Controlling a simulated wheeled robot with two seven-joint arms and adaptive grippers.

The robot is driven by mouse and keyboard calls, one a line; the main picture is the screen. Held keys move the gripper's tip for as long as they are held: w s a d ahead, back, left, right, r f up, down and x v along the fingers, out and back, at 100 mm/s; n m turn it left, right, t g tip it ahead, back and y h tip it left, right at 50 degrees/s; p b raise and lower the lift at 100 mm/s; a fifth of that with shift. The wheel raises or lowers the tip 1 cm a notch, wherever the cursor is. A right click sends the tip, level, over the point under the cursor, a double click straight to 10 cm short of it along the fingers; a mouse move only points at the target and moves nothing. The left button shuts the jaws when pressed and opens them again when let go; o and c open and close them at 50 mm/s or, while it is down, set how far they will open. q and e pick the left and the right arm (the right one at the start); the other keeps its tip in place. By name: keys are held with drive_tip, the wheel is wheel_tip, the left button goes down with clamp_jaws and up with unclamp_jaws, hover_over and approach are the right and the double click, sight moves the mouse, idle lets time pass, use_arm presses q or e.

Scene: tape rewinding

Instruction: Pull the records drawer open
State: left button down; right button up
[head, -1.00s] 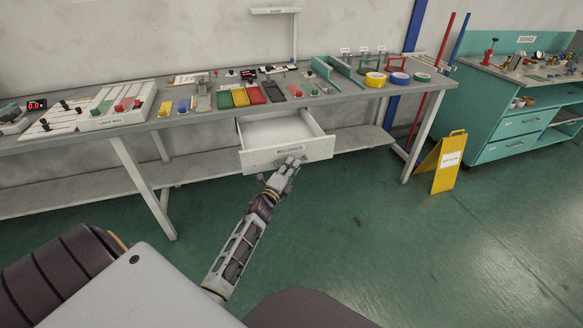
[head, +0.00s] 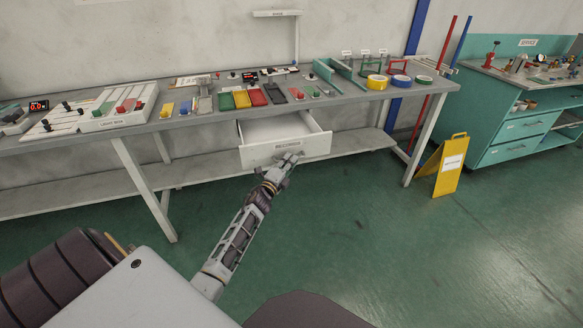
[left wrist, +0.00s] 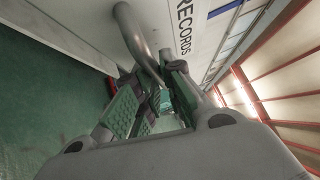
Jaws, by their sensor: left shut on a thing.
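The white records drawer (head: 258,154) hangs under the long workbench and stands well open, its empty-looking inside visible from above in the head view. Its front with the RECORDS label also shows in the left wrist view (left wrist: 194,22). My left gripper (head: 287,161) is at the drawer front, just below the label. In the left wrist view its fingers (left wrist: 155,95) are closed around the grey bar handle (left wrist: 133,32) of the drawer. The handle is mostly hidden by the gripper in the head view. My right gripper is in neither view.
The workbench (head: 345,88) carries coloured trays, tape rolls (head: 377,82) and a light box (head: 118,107). A yellow floor sign (head: 450,165) stands to the right, near a teal cabinet (head: 515,130). The green floor before the drawer is clear.

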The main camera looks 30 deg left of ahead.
use_arm(q)
drive_tip(key=shift+w+a, duration=0.15)
drive_tip(key=shift+a, duration=0.05)
drive_tip(key=c, duration=1.9)
unclamp_jaws()
drive_tip(key=shift+o, duration=0.4)
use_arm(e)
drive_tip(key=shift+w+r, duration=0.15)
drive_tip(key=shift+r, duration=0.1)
use_arm(q)
drive_tip(key=s+f, duration=0.1)
drive_tip(key=s, duration=1.1)
drive_tip(key=shift+d+f, duration=0.3)
drive_tip(key=shift+d, duration=0.15)
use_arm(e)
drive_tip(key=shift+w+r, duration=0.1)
